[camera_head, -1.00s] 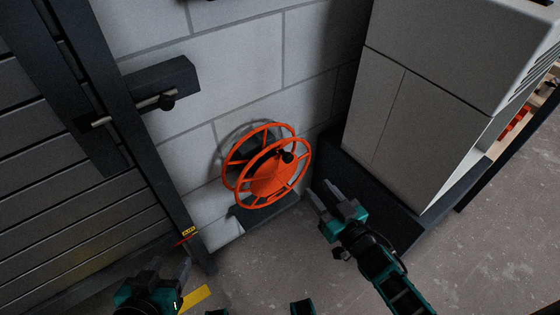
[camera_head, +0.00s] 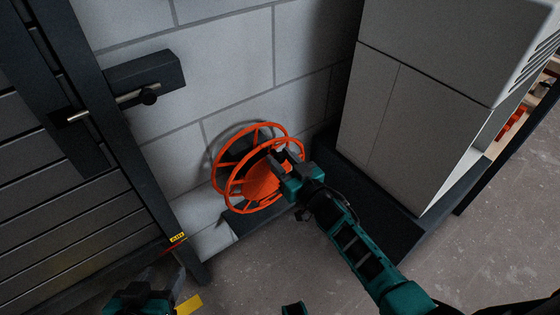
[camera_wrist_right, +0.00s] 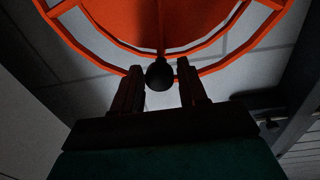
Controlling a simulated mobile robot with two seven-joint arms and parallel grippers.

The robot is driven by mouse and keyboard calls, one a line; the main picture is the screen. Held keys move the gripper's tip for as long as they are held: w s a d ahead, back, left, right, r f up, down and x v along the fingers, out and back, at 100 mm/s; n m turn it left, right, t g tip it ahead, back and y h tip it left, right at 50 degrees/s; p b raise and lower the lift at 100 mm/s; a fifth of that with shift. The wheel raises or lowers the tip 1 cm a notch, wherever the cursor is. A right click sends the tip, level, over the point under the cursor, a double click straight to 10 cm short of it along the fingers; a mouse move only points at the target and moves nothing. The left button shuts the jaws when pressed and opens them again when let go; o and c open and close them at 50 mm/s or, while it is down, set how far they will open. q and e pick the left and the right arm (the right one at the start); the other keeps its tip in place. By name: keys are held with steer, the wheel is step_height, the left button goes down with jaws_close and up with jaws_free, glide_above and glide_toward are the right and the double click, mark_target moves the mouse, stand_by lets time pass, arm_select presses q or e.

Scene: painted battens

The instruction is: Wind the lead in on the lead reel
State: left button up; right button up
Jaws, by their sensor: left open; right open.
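The orange lead reel (camera_head: 262,186) stands against the block wall, low down in the middle of the head view. It also fills the top of the right wrist view (camera_wrist_right: 150,22). Its black crank knob (camera_wrist_right: 160,73) shows in the wrist view between the fingertips of my right gripper (camera_wrist_right: 160,82), which is open around or just short of it. In the head view my right gripper (camera_head: 287,162) is at the reel's front face and hides the knob. My left gripper (camera_head: 160,290) is open and empty at the lower left, away from the reel. No lead can be made out.
A dark slatted gate (camera_head: 80,215) with a latch bar (camera_head: 130,97) is on the left. Grey cabinets (camera_head: 395,130) on a dark plinth (camera_head: 375,205) stand close right of the reel. The concrete floor (camera_head: 250,270) in front is mostly clear.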

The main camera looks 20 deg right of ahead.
steer(key=shift+w+a, duration=0.15)
steer(key=shift+w, duration=0.35)
jaws_close()
